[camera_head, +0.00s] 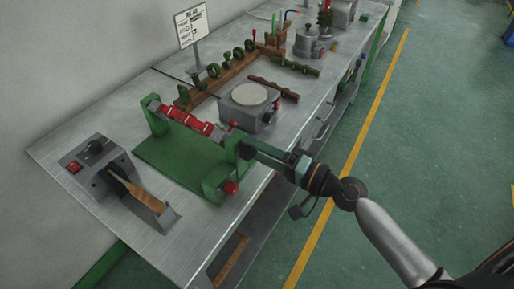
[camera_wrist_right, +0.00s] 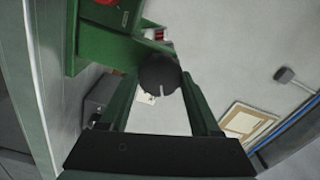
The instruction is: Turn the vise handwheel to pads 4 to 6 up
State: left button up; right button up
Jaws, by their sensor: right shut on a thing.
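The green vise (camera_head: 170,163) stands on the steel bench. A bar with red pads (camera_head: 195,124) runs between its two end brackets. I cannot read the pad numbers. My right gripper (camera_head: 243,147) is at the bracket nearest the bench's front edge, shut on the handwheel, which it mostly hides in the head view. In the right wrist view, a black round handwheel (camera_wrist_right: 159,75) with a white mark line sits between the tips of my right gripper (camera_wrist_right: 158,84). A red knob (camera_head: 233,124) and a red ball (camera_head: 231,187) show near this bracket. My left gripper is out of view.
A grey box with a wooden-handled tool (camera_head: 135,191) stands left of the vise. A hot-plate-like device (camera_head: 250,106) is just right of it. Green and brown parts on a wooden rack (camera_head: 223,77) lie behind. The floor beside the bench is clear.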

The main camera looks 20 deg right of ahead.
jog(key=shift+m+p, duration=1.15)
jog(key=shift+m, duration=2.55)
jog(key=shift+m+p, duration=0.85)
jog(key=shift+m, duration=1.05)
jog(key=shift+f+m+p, duration=0.1)
jog(key=shift+m+p, duration=0.85)
jog(key=shift+m, duration=0.95)
jog(key=shift+a+f+m+p, duration=0.1)
jog(key=shift+m+p, duration=0.55)
jog(key=shift+m, duration=1.25)
jog(key=shift+s+m, duration=0.1)
jog(key=shift+m, duration=2.3)
jog(key=o, duration=1.4)
